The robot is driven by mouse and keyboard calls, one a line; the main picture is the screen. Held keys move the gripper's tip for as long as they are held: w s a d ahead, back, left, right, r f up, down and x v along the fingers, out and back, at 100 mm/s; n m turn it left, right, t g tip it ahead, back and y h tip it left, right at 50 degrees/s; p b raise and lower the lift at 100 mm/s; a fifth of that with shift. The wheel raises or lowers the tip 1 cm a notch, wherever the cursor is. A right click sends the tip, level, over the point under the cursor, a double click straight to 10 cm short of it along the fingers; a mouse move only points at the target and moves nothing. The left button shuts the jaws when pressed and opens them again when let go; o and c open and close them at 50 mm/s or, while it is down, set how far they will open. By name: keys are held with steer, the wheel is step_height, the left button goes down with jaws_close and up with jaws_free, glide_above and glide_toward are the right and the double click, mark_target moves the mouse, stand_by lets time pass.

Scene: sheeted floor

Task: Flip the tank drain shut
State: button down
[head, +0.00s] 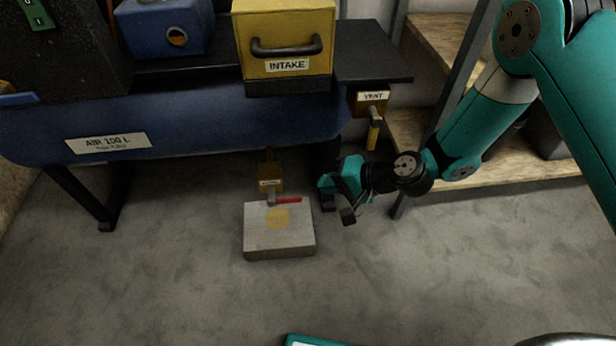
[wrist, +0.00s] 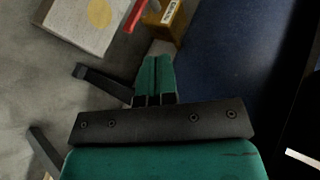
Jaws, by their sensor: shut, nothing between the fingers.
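The tank drain hangs under the blue tank (head: 200,125) as a brass block (head: 269,180) with a small label too small to read. Its red lever (head: 288,200) sticks out sideways to the right, roughly level. In the wrist view the red lever (wrist: 134,17) and brass block (wrist: 168,20) show at the top edge, partly cut off. My gripper (head: 324,184) is shut and empty, to the right of the lever and apart from it. In the wrist view its teal fingers (wrist: 155,66) are together, short of the brass block.
A pale slab (head: 280,246) with a yellow disc lies on the floor below the lever. A VENT fitting (head: 371,101) with a yellow handle hangs to the right. A yellow INTAKE box (head: 285,25) sits above the tank.

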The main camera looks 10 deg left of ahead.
steer(key=shift+v, duration=1.3)
steer(key=s+d+r+n+g+h+p, duration=0.1)
steer(key=s+d+r+n, duration=0.15)
steer(key=r, duration=0.65)
steer(key=s+d+r+n+g+h+p, duration=0.1)
steer(key=d+r+n, duration=0.15)
steer(key=r, duration=0.65)
steer(key=s+d+r+n+h+p, duration=0.1)
steer(key=s+d+r+n+h, duration=0.3)
steer(key=s+d+r, duration=1)
step_height(320, 180, up, 37)
steer(key=a+h+p, duration=0.1)
steer(key=a+p, duration=0.1)
steer(key=p, duration=3.6)
steer(key=shift+s+a+m, duration=0.2)
steer(key=shift+s+m, duration=0.1)
steer(key=shift+s, duration=0.2)
steer(key=shift+f, duration=0.1)
